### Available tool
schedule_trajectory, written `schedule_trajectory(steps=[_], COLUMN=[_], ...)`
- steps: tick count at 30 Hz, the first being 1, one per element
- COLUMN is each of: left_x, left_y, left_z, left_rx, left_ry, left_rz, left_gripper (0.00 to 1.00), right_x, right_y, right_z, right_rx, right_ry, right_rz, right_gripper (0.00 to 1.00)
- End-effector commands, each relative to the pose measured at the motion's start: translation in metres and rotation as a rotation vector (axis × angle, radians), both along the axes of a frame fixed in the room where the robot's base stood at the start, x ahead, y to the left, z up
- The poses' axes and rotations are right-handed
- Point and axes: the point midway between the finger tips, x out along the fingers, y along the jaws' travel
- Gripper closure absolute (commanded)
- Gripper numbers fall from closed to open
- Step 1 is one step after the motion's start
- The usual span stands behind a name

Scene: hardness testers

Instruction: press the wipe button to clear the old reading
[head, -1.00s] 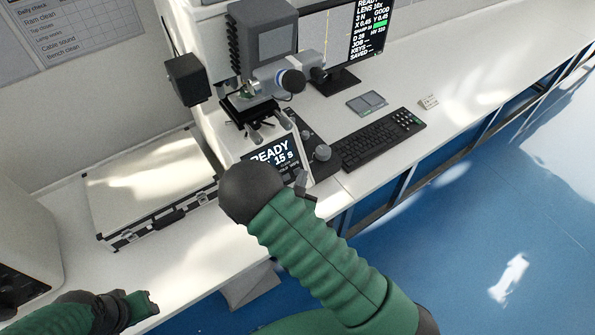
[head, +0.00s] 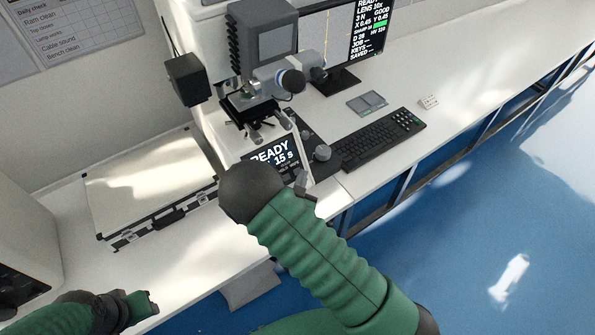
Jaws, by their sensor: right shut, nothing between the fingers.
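The hardness tester (head: 262,35) stands on the bench with its stage and lens turret. Its small front display (head: 268,155) reads READY and 15 s, partly covered by my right arm. The monitor (head: 312,40) behind it shows white text, with READY and GOOD legible, and a green bar. I cannot make out a wipe button. My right gripper (head: 304,187) is shut and empty, close to the tester's front panel just right of the display; whether it touches is unclear. My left gripper (head: 140,306) is at the lower left, away from the tester; its jaw state is unclear.
A silver case (head: 150,185) lies left of the tester. A black keyboard (head: 380,138), a grey flat pad (head: 367,103) and a small white block (head: 428,101) are to the right. A round knob (head: 322,153) sits beside the display. The bench's right end is clear.

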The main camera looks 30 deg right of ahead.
Motion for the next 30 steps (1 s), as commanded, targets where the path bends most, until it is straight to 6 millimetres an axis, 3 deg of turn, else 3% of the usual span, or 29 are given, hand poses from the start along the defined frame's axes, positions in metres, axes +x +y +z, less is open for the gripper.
schedule_trajectory(steps=[30], left_x=[0.0], left_y=[0.0], left_z=[-0.008], left_rx=[0.0], left_ry=[0.0], left_rz=[0.0], left_gripper=[0.64], right_x=[0.01], right_y=[0.0], right_z=[-0.006], right_rx=[0.0], right_ry=[0.0], right_rz=[0.0], right_gripper=[1.0])
